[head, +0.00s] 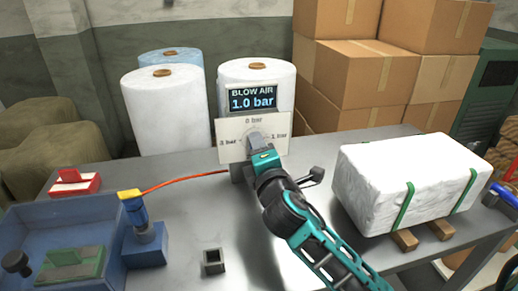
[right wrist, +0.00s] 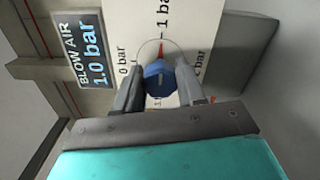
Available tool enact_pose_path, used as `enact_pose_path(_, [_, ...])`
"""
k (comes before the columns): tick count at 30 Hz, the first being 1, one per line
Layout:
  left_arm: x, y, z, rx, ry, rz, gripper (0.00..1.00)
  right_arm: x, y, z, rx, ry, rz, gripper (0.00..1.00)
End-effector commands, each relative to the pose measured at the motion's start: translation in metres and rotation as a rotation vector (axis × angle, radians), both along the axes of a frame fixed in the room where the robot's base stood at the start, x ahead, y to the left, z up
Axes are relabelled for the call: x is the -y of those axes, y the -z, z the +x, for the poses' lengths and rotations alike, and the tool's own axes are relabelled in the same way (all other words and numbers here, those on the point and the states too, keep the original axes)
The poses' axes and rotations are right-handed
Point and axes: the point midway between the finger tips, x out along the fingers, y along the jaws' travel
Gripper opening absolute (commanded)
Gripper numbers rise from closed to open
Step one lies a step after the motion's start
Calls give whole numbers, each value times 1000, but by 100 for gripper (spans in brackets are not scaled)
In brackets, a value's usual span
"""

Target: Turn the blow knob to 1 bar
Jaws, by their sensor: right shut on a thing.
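The blow air panel (head: 224,152) stands at the back of the table, with marks for 0 bar, 1 bar and 3 bar. The display (head: 252,99) above it reads 1.0 bar, and it also shows in the right wrist view (right wrist: 92,50). The blue blow knob (right wrist: 160,75) sits on the panel, its red pointer towards the 1 bar mark. My right gripper (right wrist: 160,88) is shut on the knob, one finger on each side. In the head view my right gripper (head: 257,146) covers the knob. My left gripper is not in view.
A white wrapped block (head: 400,180) with green straps rests on wooden bars at the right. A blue tray (head: 50,222) and a blue stand (head: 148,245) are at the left. A small dark square holder (head: 214,262) stands at the front. An orange hose (head: 185,180) runs to the panel.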

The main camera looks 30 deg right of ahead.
Motion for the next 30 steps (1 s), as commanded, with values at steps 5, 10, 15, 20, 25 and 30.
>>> enact_pose_path(5, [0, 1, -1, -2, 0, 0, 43, 0, 0, 0, 1, 1, 6, 9])
enact_pose_path(10, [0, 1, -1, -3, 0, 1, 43, 0, 0, 0, 1, 1, 5, 9])
enact_pose_path(15, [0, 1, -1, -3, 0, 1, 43, 0, 0, 0, 1, 1, 5, 49])
enact_pose_path(20, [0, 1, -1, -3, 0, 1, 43, 0, 0, 0, 1, 1, 5, 64])
enact_pose_path(25, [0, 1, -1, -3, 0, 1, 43, 0, 0, 0, 1, 0, 4, 65])
enact_pose_path(30, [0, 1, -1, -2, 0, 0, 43, -2, 1, -5, 0, -1, 4, 65])
